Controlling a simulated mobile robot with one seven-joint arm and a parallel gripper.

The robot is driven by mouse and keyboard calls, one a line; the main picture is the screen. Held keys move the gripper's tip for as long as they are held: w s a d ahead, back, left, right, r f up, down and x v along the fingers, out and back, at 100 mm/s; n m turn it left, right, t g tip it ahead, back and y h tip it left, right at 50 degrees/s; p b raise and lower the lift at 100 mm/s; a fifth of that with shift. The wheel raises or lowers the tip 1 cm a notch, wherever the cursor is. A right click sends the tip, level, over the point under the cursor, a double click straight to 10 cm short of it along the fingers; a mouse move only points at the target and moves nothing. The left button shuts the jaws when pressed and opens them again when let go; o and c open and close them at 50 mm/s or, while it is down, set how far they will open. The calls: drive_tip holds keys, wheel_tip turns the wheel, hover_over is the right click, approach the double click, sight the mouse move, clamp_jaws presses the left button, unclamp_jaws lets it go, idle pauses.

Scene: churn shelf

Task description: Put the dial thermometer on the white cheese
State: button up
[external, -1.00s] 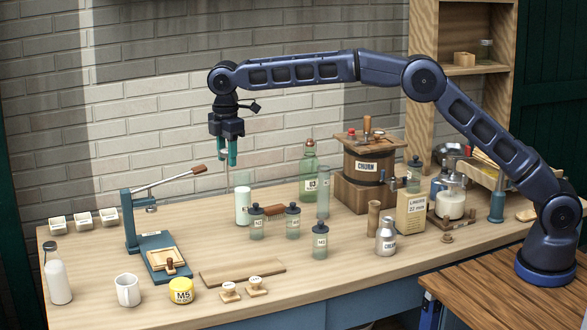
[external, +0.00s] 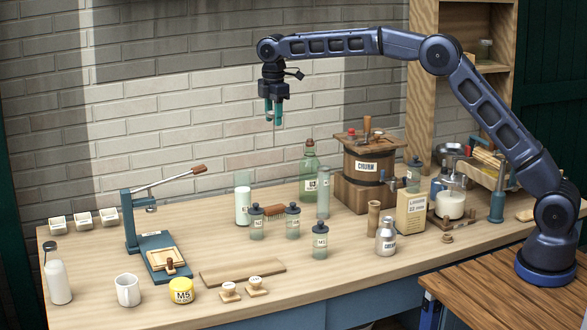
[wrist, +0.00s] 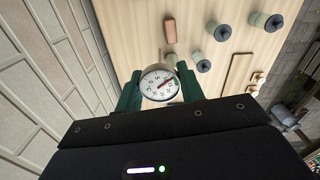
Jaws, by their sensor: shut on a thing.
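My gripper (external: 273,117) is high above the back of the bench, left of the churn. In the wrist view its two green fingers are shut on the dial thermometer (wrist: 159,84), whose round white face with black marks and a red part shows between them. In the external view only a thin trace of its stem shows below the fingertips, clear of the bench. I cannot pick out the white cheese with certainty in either view.
Below stand a tall pale cylinder (external: 243,206), a brown brush (external: 282,210), several grey-capped bottles (external: 320,241) and a green bottle (external: 309,175). The wooden churn (external: 368,165) is to the right. A blue press (external: 131,222) stands left.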

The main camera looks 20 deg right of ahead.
drive_tip(key=w+d+r+m, duration=0.1)
drive_tip(key=w+d, duration=0.3)
drive_tip(key=d, duration=1.1)
drive_tip(key=w+d+r, duration=0.1)
drive_tip(key=w+d, duration=0.3)
drive_tip(key=d, duration=1.1)
drive_tip(key=w+d+m, duration=0.1)
drive_tip(key=w+d, duration=0.4)
drive_tip(key=d, duration=0.9)
wheel_tip(320, 180, down, 20)
drive_tip(key=shift+s+d+r, duration=0.2)
drive_tip(key=shift+r, duration=0.05)
drive_tip(key=shift+f, duration=0.15)
drive_tip(key=o, duration=0.8)
drive_tip(key=shift+o, duration=0.8)
